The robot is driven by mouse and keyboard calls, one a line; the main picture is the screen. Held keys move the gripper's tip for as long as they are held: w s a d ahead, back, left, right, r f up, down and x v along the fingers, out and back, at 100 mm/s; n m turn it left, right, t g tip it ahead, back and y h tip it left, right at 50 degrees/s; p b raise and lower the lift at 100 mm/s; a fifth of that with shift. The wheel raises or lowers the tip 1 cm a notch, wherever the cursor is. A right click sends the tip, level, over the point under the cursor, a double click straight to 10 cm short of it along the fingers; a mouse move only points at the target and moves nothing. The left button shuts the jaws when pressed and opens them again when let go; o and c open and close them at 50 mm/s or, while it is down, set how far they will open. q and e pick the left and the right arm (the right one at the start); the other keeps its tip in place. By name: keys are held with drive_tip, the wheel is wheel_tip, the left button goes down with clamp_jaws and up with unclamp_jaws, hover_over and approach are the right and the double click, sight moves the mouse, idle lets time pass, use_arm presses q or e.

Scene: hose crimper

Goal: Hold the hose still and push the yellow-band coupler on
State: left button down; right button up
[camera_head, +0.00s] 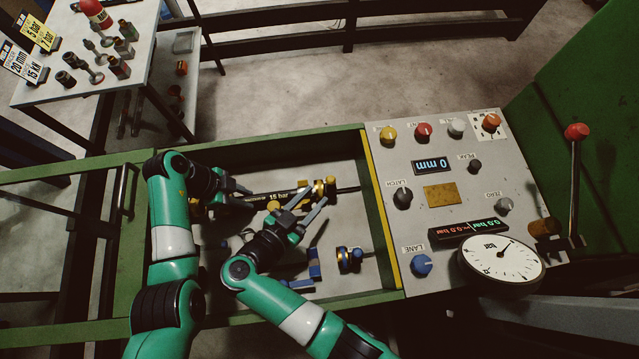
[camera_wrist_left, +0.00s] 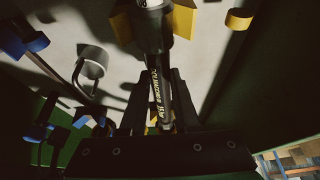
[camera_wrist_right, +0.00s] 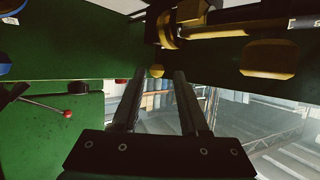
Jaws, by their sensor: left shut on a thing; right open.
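The black hose (camera_head: 268,197) with yellow "15 bar" print lies across the tray. My left gripper (camera_head: 243,195) is shut on it near its left part. The hose also shows between the fingers in the left wrist view (camera_wrist_left: 159,95). A brass-yellow coupler (camera_head: 330,186) is at the hose's right end, in line with it; how far it is on the hose cannot be told. It also shows at the top of the right wrist view (camera_wrist_right: 168,30). My right gripper (camera_head: 315,197) is open and empty, its fingertips close to the coupler; the coupler is not between them.
A blue-and-brass fitting (camera_head: 346,259) and a blue upright block (camera_head: 314,264) stand in the tray, right of my right arm. The yellow-edged wall (camera_head: 380,210) bounds the tray beside the control panel (camera_head: 440,225). A side table (camera_head: 95,75) holds more fittings.

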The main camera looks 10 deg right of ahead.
use_arm(q)
drive_tip(key=c, duration=0.6)
unclamp_jaws()
drive_tip(key=shift+o, duration=0.2)
